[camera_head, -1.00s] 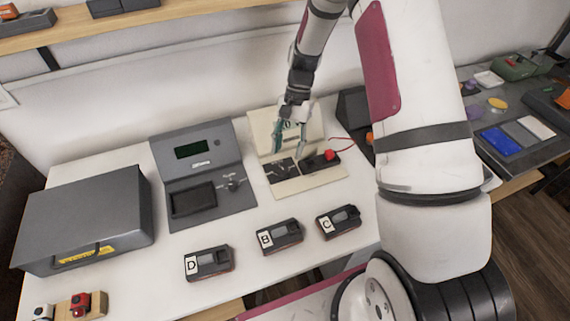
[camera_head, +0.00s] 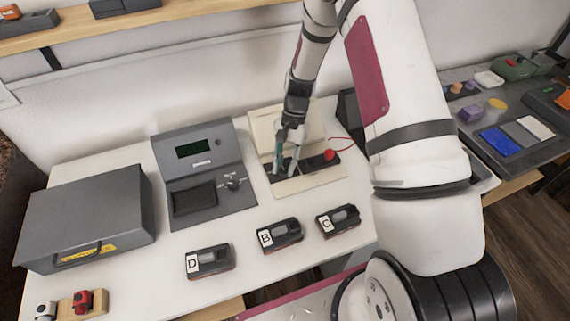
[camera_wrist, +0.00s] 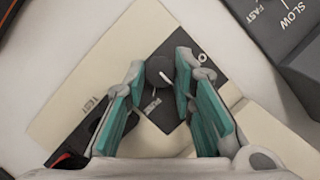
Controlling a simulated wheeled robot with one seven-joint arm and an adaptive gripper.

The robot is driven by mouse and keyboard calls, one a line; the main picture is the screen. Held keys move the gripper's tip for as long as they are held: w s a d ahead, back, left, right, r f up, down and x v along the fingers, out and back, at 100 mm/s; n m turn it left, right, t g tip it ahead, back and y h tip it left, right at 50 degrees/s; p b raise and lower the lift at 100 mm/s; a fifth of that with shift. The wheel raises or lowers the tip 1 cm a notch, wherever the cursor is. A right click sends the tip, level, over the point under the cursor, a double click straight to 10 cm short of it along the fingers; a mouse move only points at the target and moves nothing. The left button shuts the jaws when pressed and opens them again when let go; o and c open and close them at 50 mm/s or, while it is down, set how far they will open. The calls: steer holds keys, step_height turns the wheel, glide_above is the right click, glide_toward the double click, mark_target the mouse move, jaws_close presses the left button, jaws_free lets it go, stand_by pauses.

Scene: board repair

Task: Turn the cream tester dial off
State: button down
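The cream tester (camera_head: 312,184) stands on the white table, with a dark panel on its face. In the wrist view its round dark dial (camera_wrist: 158,71) with a white pointer mark sits on that panel (camera_wrist: 160,112), near printed labels. My gripper (camera_head: 287,168) is down at the panel. In the wrist view the teal fingers of my gripper (camera_wrist: 158,68) are open, one on each side of the dial, with small gaps seeming to show beside it. The pointer's exact setting is hard to read. In the head view my fingers hide the dial.
A grey tester (camera_head: 205,212) with a screen and knob stands to the left. Modules D (camera_head: 212,262), B (camera_head: 280,236) and C (camera_head: 339,220) lie in front. A red knob (camera_head: 330,154) and red wire are close right of my gripper.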

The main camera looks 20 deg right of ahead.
steer(key=shift+n, duration=0.4)
steer(key=shift+w+a+n+g+h+b, duration=0.15)
steer(key=shift+n+g+h+b, duration=0.2)
steer(key=shift+n+b, duration=0.5)
steer(key=n+h, duration=0.1)
steer(key=n, duration=0.2)
steer(key=shift+b, duration=0.35)
steer(key=n, duration=0.2)
steer(key=n+h, duration=0.1)
steer(key=n, duration=0.1)
steer(key=n+h+b, duration=0.1)
steer(key=n, duration=0.1)
steer(key=shift+a+h, duration=0.25)
steer(key=shift+n, duration=0.35)
steer(key=c, duration=1.3)
jaws_free()
steer(key=shift+c, duration=0.2)
steer(key=shift+r, duration=0.1)
